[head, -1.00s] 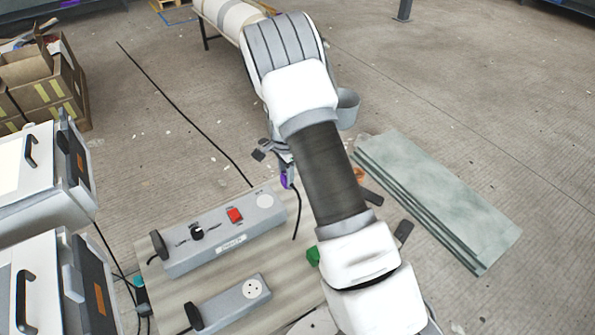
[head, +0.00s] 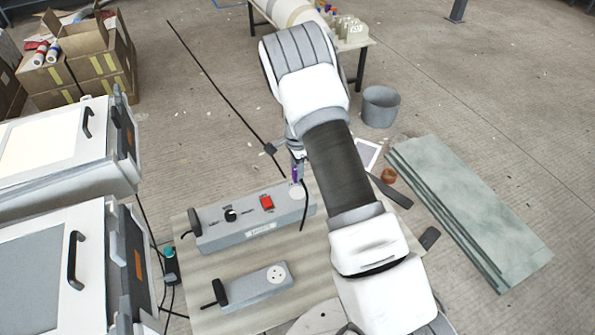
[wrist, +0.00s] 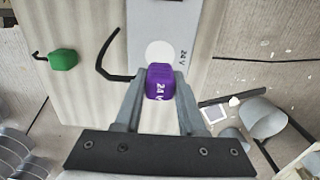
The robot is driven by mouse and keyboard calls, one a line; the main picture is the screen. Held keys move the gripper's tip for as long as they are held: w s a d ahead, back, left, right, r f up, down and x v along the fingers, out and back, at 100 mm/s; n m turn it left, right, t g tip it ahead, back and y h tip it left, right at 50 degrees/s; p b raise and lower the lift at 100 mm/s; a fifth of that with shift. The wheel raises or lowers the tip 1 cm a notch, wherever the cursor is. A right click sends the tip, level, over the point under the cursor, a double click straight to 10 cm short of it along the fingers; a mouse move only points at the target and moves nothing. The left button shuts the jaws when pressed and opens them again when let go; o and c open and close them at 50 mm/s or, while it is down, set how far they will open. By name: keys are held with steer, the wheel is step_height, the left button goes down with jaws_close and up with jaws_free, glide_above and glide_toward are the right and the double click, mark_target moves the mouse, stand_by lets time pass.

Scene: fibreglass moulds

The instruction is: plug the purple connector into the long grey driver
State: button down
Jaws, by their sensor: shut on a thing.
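In the head view the purple connector (head: 296,172) shows just above the right end of the long grey driver (head: 250,222), with my gripper (head: 297,160) partly hidden by my arm. The long grey driver has a red switch, a black knob and a round pale socket (head: 297,193) at that end. In the wrist view the socket (wrist: 158,50) lies just beyond the connector, beside a 24 V label on the driver (wrist: 185,18). I cannot tell whether they touch.
A shorter grey driver (head: 240,290) lies in front on the same board (head: 200,318). A green connector (wrist: 63,59) lies on the left in the wrist view. A black cable hangs near the socket. White cabinets (head: 60,150) stand left; grey-green sheets (head: 480,215) lie right.

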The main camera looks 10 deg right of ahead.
steer(key=b, duration=0.3)
glide_above(297, 193)
steer(key=shift+f, duration=2.8)
steer(key=shift+b, duration=0.4)
steer(key=shift+f+b, duration=0.5)
steer(key=shift+f, duration=0.1)
steer(key=shift+c, duration=2.1)
jaws_free()
step_height(297, 193, up, 17)
steer(key=shift+f, duration=0.2)
steer(key=shift+r, duration=0.45)
